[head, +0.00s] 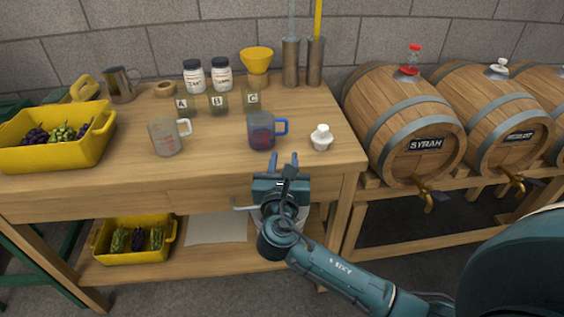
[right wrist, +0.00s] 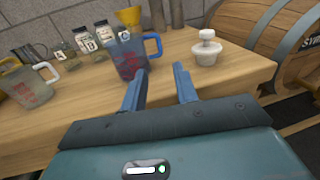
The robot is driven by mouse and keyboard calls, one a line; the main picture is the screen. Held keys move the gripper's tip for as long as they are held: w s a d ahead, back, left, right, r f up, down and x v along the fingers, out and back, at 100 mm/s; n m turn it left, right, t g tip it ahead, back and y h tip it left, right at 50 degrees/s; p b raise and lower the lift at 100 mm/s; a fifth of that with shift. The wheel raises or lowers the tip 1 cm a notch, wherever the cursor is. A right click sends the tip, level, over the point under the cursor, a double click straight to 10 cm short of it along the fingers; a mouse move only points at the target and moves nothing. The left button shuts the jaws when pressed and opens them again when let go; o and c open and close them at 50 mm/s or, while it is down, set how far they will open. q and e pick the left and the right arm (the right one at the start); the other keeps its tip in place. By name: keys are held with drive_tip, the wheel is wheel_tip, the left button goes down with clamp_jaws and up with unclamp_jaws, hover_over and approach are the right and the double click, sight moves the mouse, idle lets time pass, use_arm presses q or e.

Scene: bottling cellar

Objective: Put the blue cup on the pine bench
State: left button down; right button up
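The blue cup (head: 262,131), a see-through measuring cup with a blue handle and red marks, stands upright on the pine bench (head: 215,160) near its front edge. It also shows in the right wrist view (right wrist: 128,58), just beyond my fingers, with its handle to the right. My right gripper (head: 284,162) is in front of the bench edge, close to the cup and apart from it. In the right wrist view its two blue fingers (right wrist: 158,86) are spread with nothing between them. My left gripper is not in view.
A clear cup with a white handle (head: 166,136) stands to the left, and a white stopper (head: 321,138) to the right. A yellow crate of grapes (head: 60,150) sits far left; barrels (head: 405,125) stand right.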

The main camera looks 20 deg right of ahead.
drive_tip(key=s+a+f+m+g+y, duration=0.2)
drive_tip(key=s+a+f+m+y, duration=0.1)
drive_tip(key=s+f+m+y, duration=0.25)
drive_tip(key=s+a+f+m+g+y, duration=0.2)
drive_tip(key=s+a+f+m+y, duration=0.1)
drive_tip(key=s+f+m, duration=0.4)
drive_tip(key=s+a+m+y, duration=0.2)
drive_tip(key=s+m, duration=0.6)
drive_tip(key=m, duration=0.8)
drive_tip(key=shift+s+a+f+y, duration=0.2)
drive_tip(key=shift+s+y, duration=0.15)
drive_tip(key=shift+y, duration=0.6)
drive_tip(key=shift+m, duration=0.25)
